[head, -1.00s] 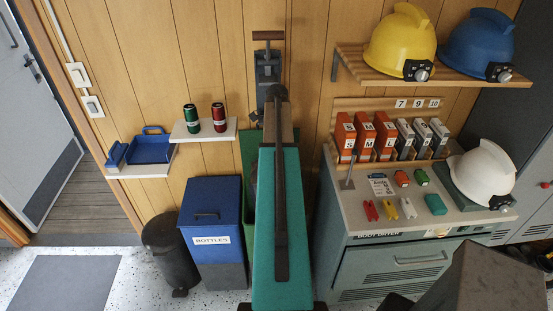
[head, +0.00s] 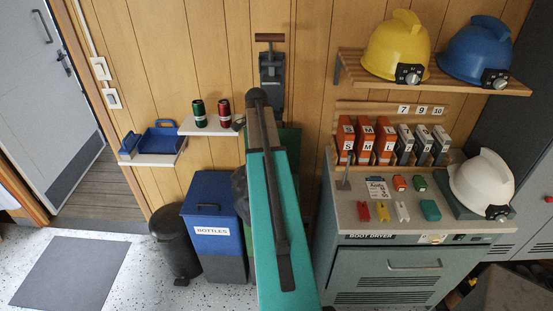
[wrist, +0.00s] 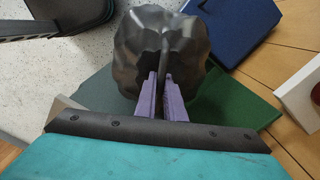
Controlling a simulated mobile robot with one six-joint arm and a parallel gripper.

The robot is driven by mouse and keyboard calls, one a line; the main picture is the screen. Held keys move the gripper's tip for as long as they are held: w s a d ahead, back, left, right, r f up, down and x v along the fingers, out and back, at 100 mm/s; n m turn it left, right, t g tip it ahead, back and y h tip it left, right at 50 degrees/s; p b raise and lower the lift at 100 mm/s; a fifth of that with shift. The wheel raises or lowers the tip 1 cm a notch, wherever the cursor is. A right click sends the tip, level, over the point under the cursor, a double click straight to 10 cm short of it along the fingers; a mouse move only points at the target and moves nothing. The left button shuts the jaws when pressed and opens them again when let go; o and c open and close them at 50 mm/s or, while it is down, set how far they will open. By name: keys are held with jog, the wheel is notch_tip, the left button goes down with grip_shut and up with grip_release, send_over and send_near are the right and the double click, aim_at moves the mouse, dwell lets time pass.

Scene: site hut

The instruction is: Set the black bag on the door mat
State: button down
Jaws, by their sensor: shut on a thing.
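The black bag (wrist: 160,45) is a dark, shiny, crumpled bag in the wrist view. My gripper (wrist: 161,80) is shut on it, with its two purple fingers close together at the bag's near side. In the head view a strip of the bag (head: 240,188) shows left of my arm, beside the blue bottles bin; my arm hides the fingers and the rest. The door mat (head: 72,271) is a plain grey rectangle on the speckled floor at the lower left, in front of the doorway. It looks bare, and the bag is well to its right.
The blue bottles bin (head: 212,222) and a black pedal bin (head: 175,242) stand between the bag and the mat. A green container (head: 289,150) is partly hidden behind my arm. A wall shelf (head: 203,128) holds two cans. The boot dryer (head: 390,265) stands to the right.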

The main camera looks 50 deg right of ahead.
jog(key=w+a+r+n, duration=0.1)
jog(key=w+a+n, duration=0.3)
jog(key=a, duration=0.6)
jog(key=w+a+r+n+b, duration=0.1)
jog(key=w+a+n, duration=0.4)
jog(key=a, duration=0.5)
jog(key=w+a+r+n, duration=0.2)
jog(key=w+a+n, duration=0.2)
jog(key=a, duration=0.6)
jog(key=w+a+f+n+b, duration=0.1)
jog(key=a+f+n+b, duration=0.3)
jog(key=a+f+b, duration=0.7)
jog(key=shift+w+b, duration=0.15)
jog(key=shift+b, duration=0.6)
jog(key=shift+f, duration=0.1)
